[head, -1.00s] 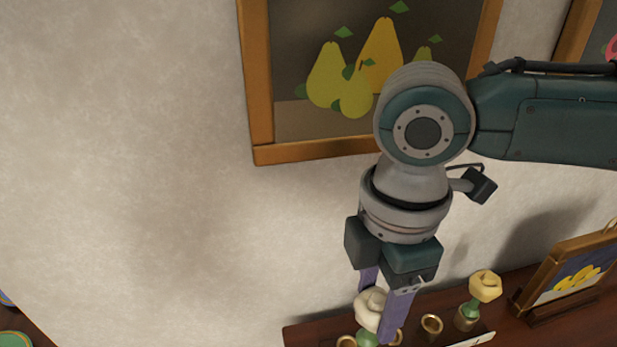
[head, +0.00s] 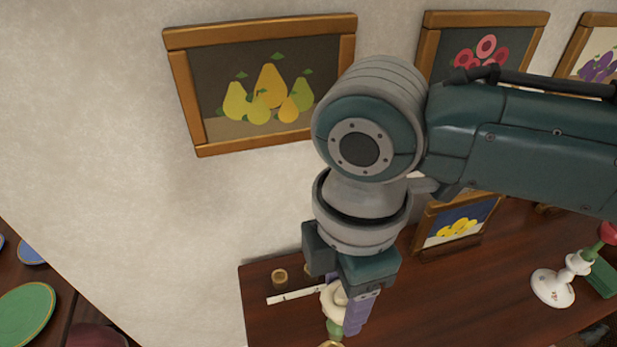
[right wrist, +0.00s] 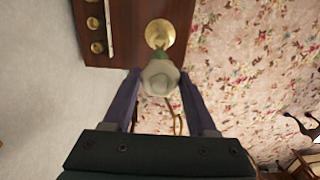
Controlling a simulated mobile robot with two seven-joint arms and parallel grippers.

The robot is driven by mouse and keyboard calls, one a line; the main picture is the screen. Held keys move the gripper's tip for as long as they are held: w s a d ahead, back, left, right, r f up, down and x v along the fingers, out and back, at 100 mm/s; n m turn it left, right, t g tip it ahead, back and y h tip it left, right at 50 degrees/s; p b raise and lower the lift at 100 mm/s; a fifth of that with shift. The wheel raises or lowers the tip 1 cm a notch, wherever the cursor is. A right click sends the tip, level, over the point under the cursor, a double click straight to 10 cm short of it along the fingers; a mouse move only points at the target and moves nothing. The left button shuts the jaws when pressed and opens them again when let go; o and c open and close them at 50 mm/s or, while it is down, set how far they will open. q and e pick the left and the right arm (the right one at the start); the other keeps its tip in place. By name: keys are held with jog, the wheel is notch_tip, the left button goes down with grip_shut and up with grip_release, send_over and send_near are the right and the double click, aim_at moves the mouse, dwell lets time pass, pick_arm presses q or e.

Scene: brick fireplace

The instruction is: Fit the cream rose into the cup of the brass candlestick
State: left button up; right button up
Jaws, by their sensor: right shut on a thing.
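My right gripper (head: 344,302) points down over the shelf, its purple fingers shut on the cream rose (head: 331,301). The rose has a green lower part (head: 335,328) that points down. In the right wrist view the rose (right wrist: 160,76) sits between the fingertips. Beyond it is a round brass piece (right wrist: 160,32), likely the brass candlestick. Its brass edge (head: 332,344) just shows at the bottom of the head view. The rose's green end overlaps the brass in both views; I cannot tell whether it is inside the cup. My left gripper is not in view.
Brass cups (head: 279,276) stand on the dark wooden shelf (head: 400,305) behind a pale strip (head: 296,294). A white candlestick (head: 553,287) stands at right near a red flower (head: 609,231). A small framed picture (head: 455,222) stands at the back. Plates (head: 25,312) lie at far left.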

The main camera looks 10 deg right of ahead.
aim_at(338, 327)
jog(key=shift+r+p, duration=0.1)
jog(key=shift+p, duration=0.2)
notch_tip(338, 327, down, 6)
jog(key=b, duration=0.4)
dwell(0.8)
jog(key=shift+p, duration=0.4)
dwell(0.8)
jog(key=shift+f+b, duration=1.4)
jog(key=shift+f, duration=0.4)
jog(key=o, duration=1.2)
